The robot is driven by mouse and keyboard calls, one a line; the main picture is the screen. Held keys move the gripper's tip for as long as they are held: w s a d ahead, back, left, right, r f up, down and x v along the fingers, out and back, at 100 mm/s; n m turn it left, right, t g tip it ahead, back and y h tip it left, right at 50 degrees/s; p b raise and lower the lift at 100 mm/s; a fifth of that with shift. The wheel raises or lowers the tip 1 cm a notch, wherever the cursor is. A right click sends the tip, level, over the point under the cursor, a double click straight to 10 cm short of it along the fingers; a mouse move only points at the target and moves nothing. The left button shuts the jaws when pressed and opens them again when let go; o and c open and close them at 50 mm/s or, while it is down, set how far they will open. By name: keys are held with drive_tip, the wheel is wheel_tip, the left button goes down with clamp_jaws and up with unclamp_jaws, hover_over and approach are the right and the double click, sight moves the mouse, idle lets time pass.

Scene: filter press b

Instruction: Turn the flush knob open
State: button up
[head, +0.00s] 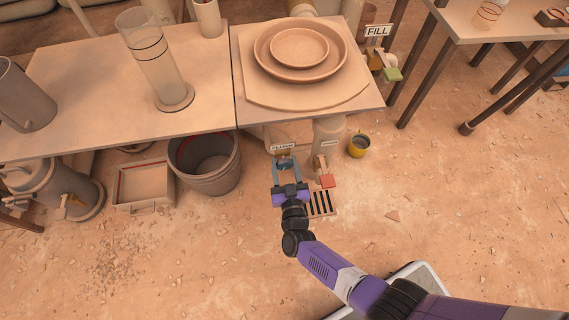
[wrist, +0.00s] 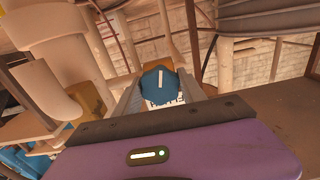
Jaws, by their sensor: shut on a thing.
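The flush knob (wrist: 159,82) is a blue, faceted knob with a white line on its face, pointing nearly straight up in the wrist view. My gripper (wrist: 160,90) is shut on it, with one finger on either side. In the head view my gripper (head: 285,163) reaches under the front edge of the right table, just below the small FLUSH label (head: 283,147). The knob is mostly hidden there by the fingers. The label is partly hidden behind the knob in the wrist view.
A grey bucket (head: 205,178) is to the left. The table (head: 361,105) overhangs above. The floor in front is open.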

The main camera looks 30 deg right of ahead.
idle(0.4)
drive_tip(key=o, duration=1.4)
drive_tip(key=shift+c, duration=0.2)
drive_tip(key=p+v, duration=0.2)
drive_tip(key=v, duration=0.6)
drive_tip(key=shift+w, duration=0.1)
